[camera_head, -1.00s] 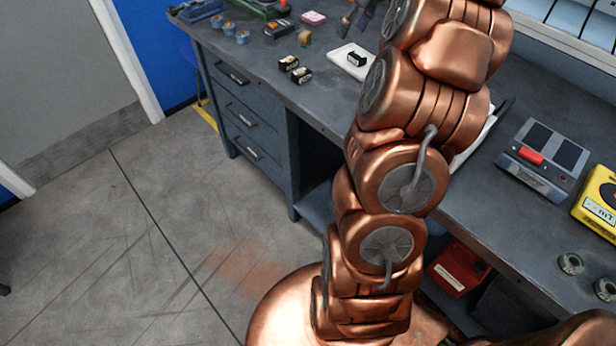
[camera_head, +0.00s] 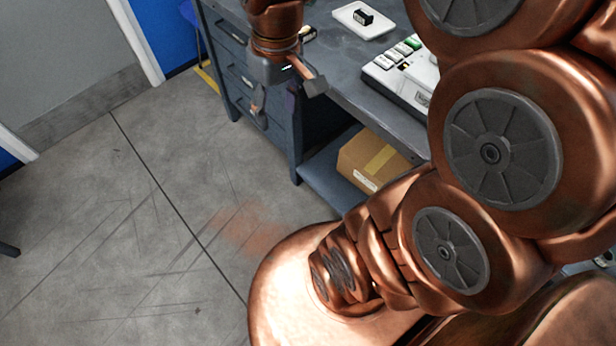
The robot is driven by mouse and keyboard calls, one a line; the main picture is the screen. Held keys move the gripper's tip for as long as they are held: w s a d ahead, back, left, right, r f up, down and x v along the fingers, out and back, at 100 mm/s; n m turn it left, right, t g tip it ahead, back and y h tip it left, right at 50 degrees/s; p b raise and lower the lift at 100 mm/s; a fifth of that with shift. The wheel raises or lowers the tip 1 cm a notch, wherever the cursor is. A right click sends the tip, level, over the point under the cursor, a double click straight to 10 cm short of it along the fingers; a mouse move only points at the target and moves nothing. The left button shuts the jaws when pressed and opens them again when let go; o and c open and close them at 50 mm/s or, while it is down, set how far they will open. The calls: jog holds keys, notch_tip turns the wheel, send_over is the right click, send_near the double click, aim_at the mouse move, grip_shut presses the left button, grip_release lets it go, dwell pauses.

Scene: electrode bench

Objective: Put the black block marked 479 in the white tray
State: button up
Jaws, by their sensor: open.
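The white tray (camera_head: 345,22) lies on the grey bench at the top of the head view. A small black block with a white label (camera_head: 363,17) sits in it. Another dark block (camera_head: 308,34) is on the bench left of the tray, partly hidden behind my gripper. The numbers on both are too small to read. My gripper (camera_head: 287,99) points down with its fingers spread, open and empty. It appears in front of the bench's front edge and drawers, left of and lower in the picture than the tray.
A white device with green and white keys (camera_head: 403,68) stands on the bench right of the tray. A cardboard box (camera_head: 372,160) sits on the shelf below. Open floor (camera_head: 150,240) lies to the left. My arm hides the right side.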

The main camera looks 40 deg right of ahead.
jog(key=s+a+f, duration=0.1)
jog(key=s+f, duration=0.1)
jog(key=s, duration=0.4)
jog(key=s+a+f+m+g+h, duration=0.1)
jog(key=s+a+f, duration=0.1)
jog(key=s, duration=0.5)
jog(key=shift+f, duration=0.5)
notch_tip(320, 180, up, 7)
jog(key=p, duration=0.7)
